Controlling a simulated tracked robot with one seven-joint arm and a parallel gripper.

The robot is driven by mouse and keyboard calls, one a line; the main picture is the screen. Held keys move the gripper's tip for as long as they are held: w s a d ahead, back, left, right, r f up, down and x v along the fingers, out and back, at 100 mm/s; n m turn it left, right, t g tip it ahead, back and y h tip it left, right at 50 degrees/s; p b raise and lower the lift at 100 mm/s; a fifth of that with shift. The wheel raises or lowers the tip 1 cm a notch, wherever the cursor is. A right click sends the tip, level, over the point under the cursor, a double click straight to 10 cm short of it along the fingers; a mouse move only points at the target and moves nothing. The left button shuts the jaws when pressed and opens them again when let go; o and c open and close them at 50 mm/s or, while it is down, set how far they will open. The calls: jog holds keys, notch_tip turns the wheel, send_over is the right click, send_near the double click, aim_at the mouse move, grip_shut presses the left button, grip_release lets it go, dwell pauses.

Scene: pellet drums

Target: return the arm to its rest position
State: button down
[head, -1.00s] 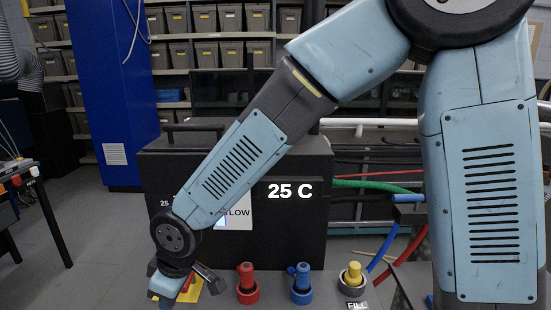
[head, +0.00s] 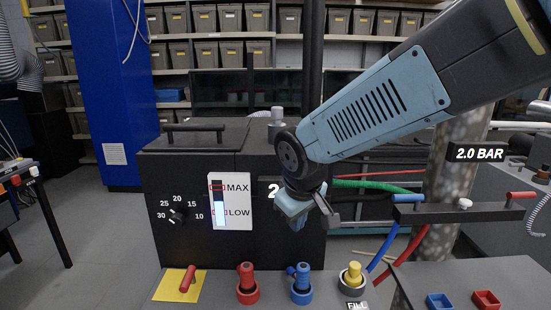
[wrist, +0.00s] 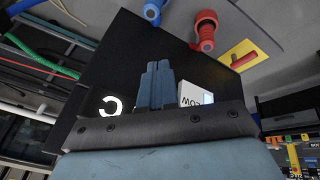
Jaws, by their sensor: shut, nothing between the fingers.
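My gripper (head: 297,222) hangs in front of the black box with the dial, to the right of its level gauge, above the row of coloured fittings. In the wrist view its two blue fingers (wrist: 157,88) are together with nothing between them. My arm reaches in from the upper right of the head view. It covers part of the box's temperature display (head: 268,188).
The black box (head: 160,250) carries a dial (head: 176,215) and a MAX/LOW gauge (head: 231,202). Before it are a red-handled lever on a yellow plate (head: 186,284) and red (head: 246,284), blue (head: 300,284) and yellow (head: 353,278) fittings. A 2.0 BAR column (head: 446,190) stands right.

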jog(key=s+d+r+m, duration=0.3)
jog(key=s+d+m, duration=0.1)
jog(key=d, duration=0.5)
jog(key=s+d+r+m+t, duration=0.1)
jog(key=s+d+r+m, duration=0.2)
jog(key=d, duration=0.7)
jog(key=s+r, duration=0.1)
jog(key=s, duration=0.1)
jog(key=shift+s+r+m, duration=0.3)
jog(key=shift+s+m, duration=0.05)
jog(key=shift+m, duration=0.05)
jog(key=c, duration=1.8)
grip_release()
jog(key=shift+a, duration=0.1)
